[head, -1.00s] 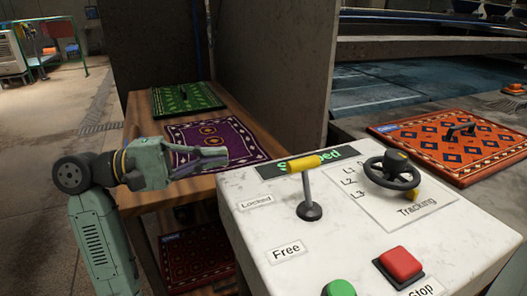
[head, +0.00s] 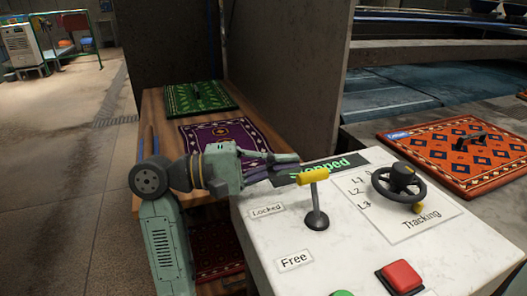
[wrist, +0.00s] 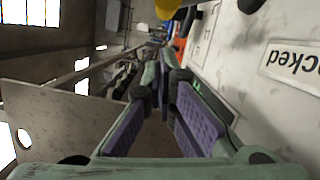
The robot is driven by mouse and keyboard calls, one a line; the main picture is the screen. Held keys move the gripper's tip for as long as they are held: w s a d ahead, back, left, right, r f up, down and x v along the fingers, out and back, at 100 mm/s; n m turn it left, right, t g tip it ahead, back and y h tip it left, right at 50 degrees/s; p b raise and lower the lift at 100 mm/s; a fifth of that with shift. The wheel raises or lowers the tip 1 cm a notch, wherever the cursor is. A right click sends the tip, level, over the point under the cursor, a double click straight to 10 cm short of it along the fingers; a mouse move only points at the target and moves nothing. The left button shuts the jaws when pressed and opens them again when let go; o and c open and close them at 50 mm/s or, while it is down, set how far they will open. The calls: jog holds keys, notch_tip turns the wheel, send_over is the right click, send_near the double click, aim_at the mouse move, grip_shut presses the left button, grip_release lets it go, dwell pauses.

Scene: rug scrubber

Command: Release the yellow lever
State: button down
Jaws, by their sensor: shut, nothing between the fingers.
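The yellow lever (head: 313,176) stands on the white control panel (head: 262,238), its yellow handle atop a grey stem. The handle is nearer the "Locked" label (head: 266,211) than the "Free" label (head: 294,261). My gripper (head: 285,164) is shut and empty over the panel's back left edge, just behind and left of the handle, with a small gap in the picture. It covers part of the "Stopped" display (head: 340,164). In the wrist view, the purple-padded fingers of my gripper (wrist: 168,72) point toward the top, where part of the yellow handle (wrist: 168,7) shows.
A black steering wheel (head: 398,183) stands right of the lever. A red button (head: 402,276) is at the panel's front. A wooden table (head: 156,118) with rugs is behind left, beside a grey wall (head: 288,75). An orange rug (head: 462,180) lies to the right.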

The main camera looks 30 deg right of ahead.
aim_at(315, 196)
jog(key=shift+s+a+r, duration=0.1)
jog(key=shift+s+a, duration=0.05)
jog(key=shift+s, duration=0.35)
jog(key=shift+s+a+r, duration=0.1)
jog(key=shift+s, duration=0.4)
